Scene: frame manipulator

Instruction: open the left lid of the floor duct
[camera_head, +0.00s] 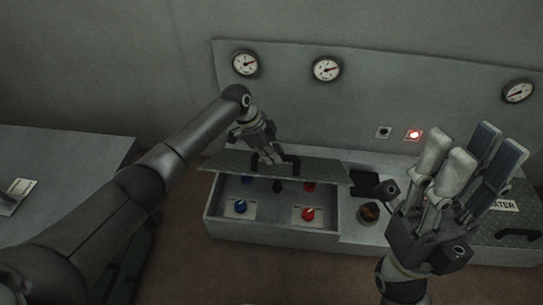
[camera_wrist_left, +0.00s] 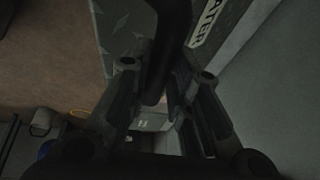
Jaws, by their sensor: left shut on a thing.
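The left lid (camera_head: 230,163) of the floor duct is a grey checker plate. It is raised and tilted over an open compartment (camera_head: 270,228) in the head view. My left gripper (camera_head: 269,157) is shut on the lid's dark handle (camera_head: 290,160). In the left wrist view the handle (camera_wrist_left: 168,50) lies between the fingers, with the lid (camera_wrist_left: 118,25) and part of its label beyond. Inside the compartment are a blue knob (camera_head: 240,207) and a red knob (camera_head: 308,214). My right gripper (camera_head: 473,155) is open and empty, fingers upward, in front of the right side.
The right lid (camera_head: 500,222) has a WATER label and a dark handle (camera_head: 518,234), and looks shut. Gauges and a lit red button (camera_head: 413,134) are on the back panel. A grey cabinet (camera_head: 70,160) stands at the left.

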